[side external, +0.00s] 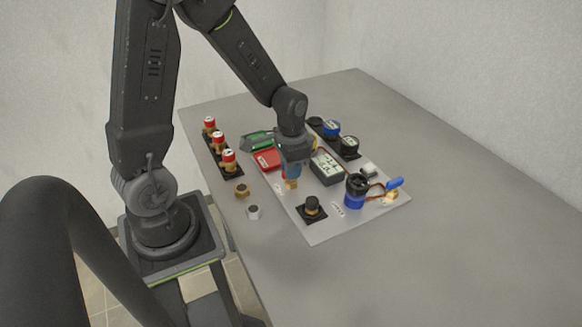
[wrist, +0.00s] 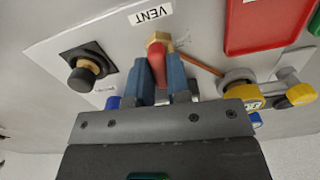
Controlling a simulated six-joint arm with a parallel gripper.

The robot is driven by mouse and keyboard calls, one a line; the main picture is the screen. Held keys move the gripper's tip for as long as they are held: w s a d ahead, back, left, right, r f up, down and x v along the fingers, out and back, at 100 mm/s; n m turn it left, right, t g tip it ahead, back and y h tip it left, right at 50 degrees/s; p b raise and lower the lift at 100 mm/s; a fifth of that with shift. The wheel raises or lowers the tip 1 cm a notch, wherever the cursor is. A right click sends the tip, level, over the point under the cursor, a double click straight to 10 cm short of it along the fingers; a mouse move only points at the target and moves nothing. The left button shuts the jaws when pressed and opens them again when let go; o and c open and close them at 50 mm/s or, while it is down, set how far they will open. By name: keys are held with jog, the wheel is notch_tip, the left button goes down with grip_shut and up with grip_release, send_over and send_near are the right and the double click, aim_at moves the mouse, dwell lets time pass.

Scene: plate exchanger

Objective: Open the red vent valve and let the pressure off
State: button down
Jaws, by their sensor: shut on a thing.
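The red vent valve handle (wrist: 156,66) sits between the two blue fingers of my gripper (wrist: 161,76) in the wrist view, and they are closed on it. The brass valve body (wrist: 158,37) shows just beyond the fingertips. A white VENT label (wrist: 150,14) lies flat on the panel near it, upside down in this view. In the side external view my gripper (side external: 291,175) points down at the panel, with the brass of the valve (side external: 291,185) under its fingertips. The red handle is hidden there by the fingers, so its turn angle cannot be told from that side.
The grey panel (side external: 325,232) carries a red box (side external: 266,160), a display box (side external: 327,167), a black knob (side external: 312,205) and a blue-handled valve (side external: 394,183). Red-capped fittings (side external: 218,139) stand in a row at left. Loose brass (side external: 242,190) and silver (side external: 253,212) pieces lie beside the panel.

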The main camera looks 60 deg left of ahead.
jog(key=shift+n, duration=0.5)
dwell(0.3)
jog(key=c, duration=1.1)
grip_release()
notch_tip(320, 180, up, 14)
jog(key=shift+f, duration=0.1)
